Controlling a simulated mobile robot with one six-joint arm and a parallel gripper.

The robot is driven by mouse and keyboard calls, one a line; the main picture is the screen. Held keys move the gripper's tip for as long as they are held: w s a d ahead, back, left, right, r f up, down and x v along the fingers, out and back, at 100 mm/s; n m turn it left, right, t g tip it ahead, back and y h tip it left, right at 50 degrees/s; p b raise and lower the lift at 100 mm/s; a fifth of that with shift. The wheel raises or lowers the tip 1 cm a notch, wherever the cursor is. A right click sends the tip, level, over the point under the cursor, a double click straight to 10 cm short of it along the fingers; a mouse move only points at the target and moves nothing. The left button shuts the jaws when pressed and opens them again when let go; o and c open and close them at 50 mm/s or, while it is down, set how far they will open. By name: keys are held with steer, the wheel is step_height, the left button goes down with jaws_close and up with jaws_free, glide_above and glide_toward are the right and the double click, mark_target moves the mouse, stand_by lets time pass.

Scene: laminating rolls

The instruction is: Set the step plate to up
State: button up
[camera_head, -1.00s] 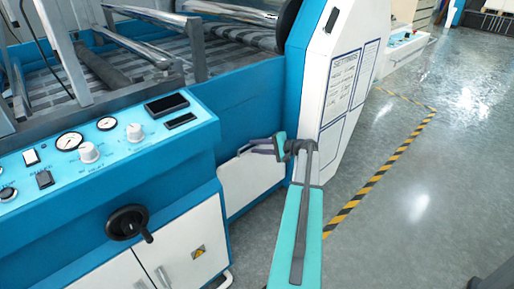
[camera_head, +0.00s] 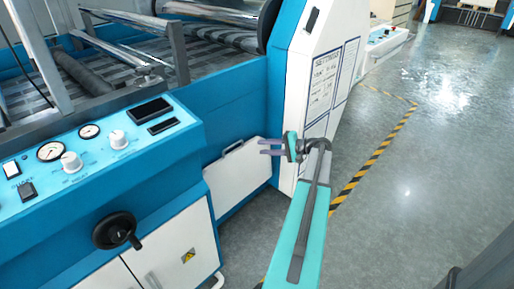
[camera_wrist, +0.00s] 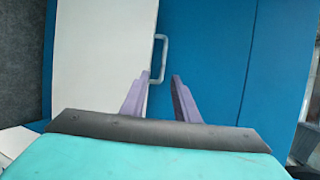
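The step plate (camera_head: 240,182) is a white panel low on the blue machine, between the control cabinet and the white end housing. It appears to stand roughly upright against the machine; its exact angle is hard to tell. Its small grey handle (camera_head: 233,147) is at its top edge. My gripper (camera_head: 264,147) is open and empty, to the right of the handle in the head view, fingers pointing left. In the wrist view, the plate (camera_wrist: 105,55) fills the left and its handle (camera_wrist: 163,60) shows ahead, roughly between my spread fingers (camera_wrist: 156,78), not gripped.
The control cabinet (camera_head: 100,165) with dials and a black handwheel (camera_head: 115,231) stands on the left. The white end housing (camera_head: 300,90) rises just behind my gripper. Open grey floor (camera_head: 410,190) with a yellow-black stripe lies to the right.

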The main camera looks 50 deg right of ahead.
steer(key=shift+v, duration=1.15)
steer(key=shift+s, duration=0.1)
